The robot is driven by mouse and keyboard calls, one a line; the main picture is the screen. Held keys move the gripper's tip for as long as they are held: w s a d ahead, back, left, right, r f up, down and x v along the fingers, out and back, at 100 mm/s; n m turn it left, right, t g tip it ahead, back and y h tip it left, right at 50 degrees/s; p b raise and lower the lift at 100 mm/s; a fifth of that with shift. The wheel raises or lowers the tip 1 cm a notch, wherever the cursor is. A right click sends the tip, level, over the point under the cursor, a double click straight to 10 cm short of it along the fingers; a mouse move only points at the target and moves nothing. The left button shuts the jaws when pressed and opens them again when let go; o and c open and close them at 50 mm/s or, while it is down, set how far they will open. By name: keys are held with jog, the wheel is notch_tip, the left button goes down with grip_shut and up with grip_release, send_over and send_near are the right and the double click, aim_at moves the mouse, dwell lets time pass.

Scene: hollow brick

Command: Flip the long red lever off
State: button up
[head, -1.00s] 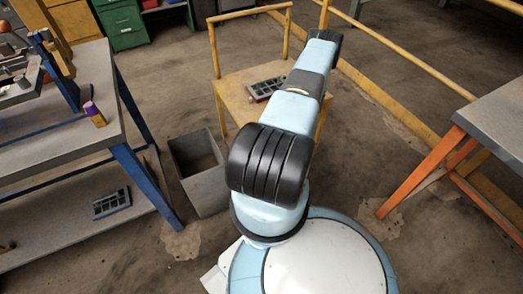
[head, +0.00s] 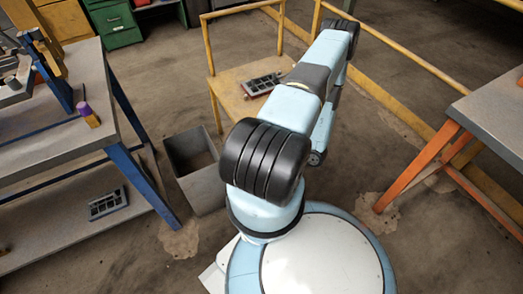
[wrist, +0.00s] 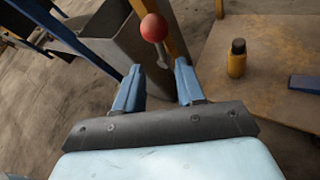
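The long red lever shows in the wrist view as a red ball knob (wrist: 154,27) on a thin metal shaft. It lies just beyond my gripper (wrist: 160,76), and the shaft's lower end shows between the fingertips. The two blue fingers are apart, so my gripper is open, with nothing visibly clamped. I cannot tell whether a finger touches the shaft. The lever's mount is not clear in the wrist view. I cannot make out the lever or my fingers in the head view, where my arm covers part of the scene.
A yellow chair (head: 232,95) holds a dark slotted part (head: 262,84). A grey bin (head: 207,190) stands beside it. A bottle (wrist: 236,60) and a blue item (wrist: 305,83) rest on a tan surface. Benches stand left (head: 60,150) and right (head: 490,112); a yellow rail (head: 425,68) runs behind.

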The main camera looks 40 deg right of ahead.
jog(key=shift+v, duration=2.3)
